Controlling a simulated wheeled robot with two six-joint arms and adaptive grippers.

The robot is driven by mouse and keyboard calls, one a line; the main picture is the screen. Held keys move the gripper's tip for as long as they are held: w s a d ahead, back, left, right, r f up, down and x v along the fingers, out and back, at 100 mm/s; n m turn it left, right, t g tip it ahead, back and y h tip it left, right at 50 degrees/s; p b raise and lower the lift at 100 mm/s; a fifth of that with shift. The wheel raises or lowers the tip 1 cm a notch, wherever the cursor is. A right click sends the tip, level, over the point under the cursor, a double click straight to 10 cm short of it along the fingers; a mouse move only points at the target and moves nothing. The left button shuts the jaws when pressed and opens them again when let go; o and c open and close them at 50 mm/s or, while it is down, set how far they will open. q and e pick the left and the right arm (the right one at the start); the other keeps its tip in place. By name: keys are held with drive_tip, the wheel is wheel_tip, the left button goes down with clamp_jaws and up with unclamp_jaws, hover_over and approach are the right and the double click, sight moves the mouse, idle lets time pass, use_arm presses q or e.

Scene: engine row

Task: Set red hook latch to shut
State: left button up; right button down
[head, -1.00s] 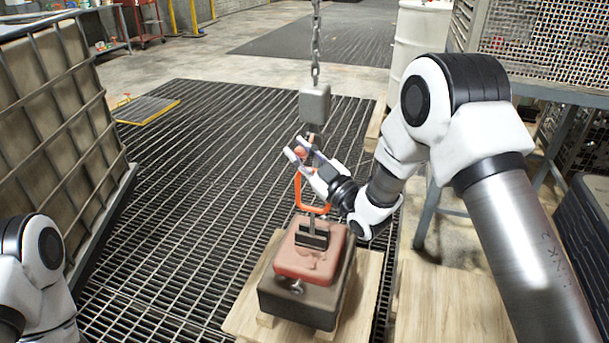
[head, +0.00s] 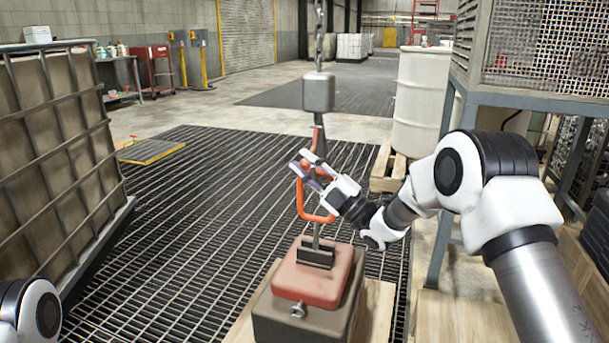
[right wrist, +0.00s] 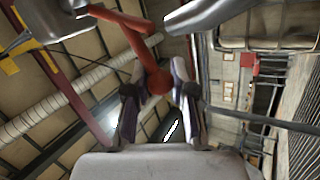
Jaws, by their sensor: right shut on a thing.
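The orange-red hook (head: 301,203) hangs under a grey block on a chain and, by a grey fitting, meets the red-topped load (head: 312,277). My right gripper (head: 306,170) is at the hook's upper left part, reaching in from the right. In the right wrist view its two fingers stand on either side of the red latch's round knob (right wrist: 158,80), shut on it. Red bars of the latch and hook run up from the knob there. The fingers partly cover the latch in the head view, so I cannot tell whether its tip meets the hook. My left gripper is out of view.
The grey hook block (head: 318,92) is just above my right gripper. The load stands on a wooden pallet (head: 376,310). A caged tank (head: 60,150) is at left, a white drum (head: 420,100) and a metal mesh cage (head: 545,45) at right. Grating floor lies open behind.

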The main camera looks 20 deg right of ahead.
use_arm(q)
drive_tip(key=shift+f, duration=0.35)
use_arm(e)
drive_tip(key=shift+w+d+f+n, duration=0.1)
drive_tip(key=shift+f+n, duration=0.05)
drive_tip(key=shift+n, duration=0.15)
drive_tip(key=c, duration=1.3)
unclamp_jaws()
drive_tip(key=o, duration=0.4)
drive_tip(key=shift+w+f, duration=0.1)
drive_tip(key=shift+c, duration=0.2)
drive_tip(key=v, duration=1.2)
drive_tip(key=shift+d, duration=0.15)
